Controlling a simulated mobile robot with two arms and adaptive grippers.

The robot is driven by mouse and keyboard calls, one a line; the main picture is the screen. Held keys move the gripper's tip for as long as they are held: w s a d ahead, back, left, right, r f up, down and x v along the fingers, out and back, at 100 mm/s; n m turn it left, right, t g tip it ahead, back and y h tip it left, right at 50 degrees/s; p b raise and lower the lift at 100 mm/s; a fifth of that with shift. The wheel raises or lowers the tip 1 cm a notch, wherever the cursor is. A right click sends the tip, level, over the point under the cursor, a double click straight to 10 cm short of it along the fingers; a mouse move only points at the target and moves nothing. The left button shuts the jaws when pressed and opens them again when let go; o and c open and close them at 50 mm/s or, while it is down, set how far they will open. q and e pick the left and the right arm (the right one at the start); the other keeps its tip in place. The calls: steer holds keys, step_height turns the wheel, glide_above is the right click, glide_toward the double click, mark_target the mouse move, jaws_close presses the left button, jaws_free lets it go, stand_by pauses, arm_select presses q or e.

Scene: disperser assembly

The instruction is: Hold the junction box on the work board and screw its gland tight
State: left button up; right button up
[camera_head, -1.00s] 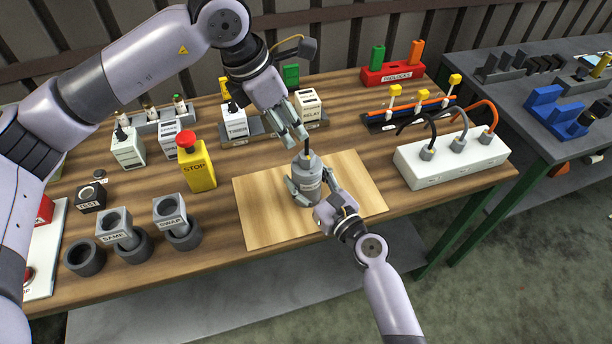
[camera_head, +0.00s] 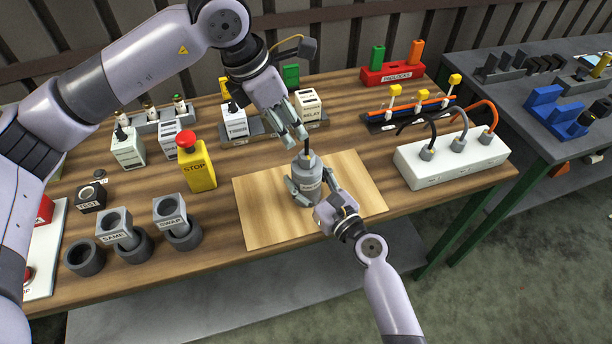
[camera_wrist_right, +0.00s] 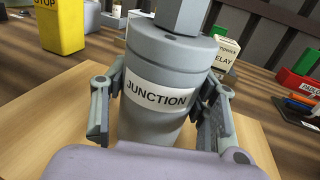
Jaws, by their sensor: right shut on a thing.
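The junction box (camera_head: 307,180) is a grey cylinder with a white label reading JUNCTION. It stands upright on the light wooden work board (camera_head: 262,212). It also fills the middle of the right wrist view (camera_wrist_right: 155,118). A grey faceted gland (camera_wrist_right: 181,14) sits on its top, cut off by the picture's edge. A thin black piece (camera_head: 307,146) rises above it. My right gripper (camera_head: 304,193) is shut on the junction box, with a finger on each side. My left gripper (camera_head: 298,134) is just above and left of the gland, pointing down; its finger gap is unclear.
A yellow STOP box (camera_head: 199,172) with a red button stands left of the board. Grey SAME and SWAP holders (camera_head: 170,212) are at the front left. A white block with cables (camera_head: 452,160) stands to the right. The board around the junction box is clear.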

mark_target(307, 154)
arm_select(q)
steer(key=shift+o, duration=0.2)
steer(key=shift+o, duration=1.3)
steer(key=shift+w+d+n, duration=0.1)
steer(key=shift+n, duration=0.2)
steer(key=d+n+y, duration=0.1)
steer(key=n, duration=0.4)
steer(key=w+d+r+n+g+y, duration=0.1)
steer(key=n, duration=0.5)
steer(key=d+r+n+y, duration=0.1)
steer(key=n, duration=0.4)
steer(key=shift+w+d+r+g+y, duration=0.15)
steer(key=shift+w+d+g+y, duration=0.15)
steer(key=shift+g, duration=0.1)
steer(key=shift+n, duration=0.4)
step_height(307, 154, down, 12)
steer(key=shift+c, duration=0.6)
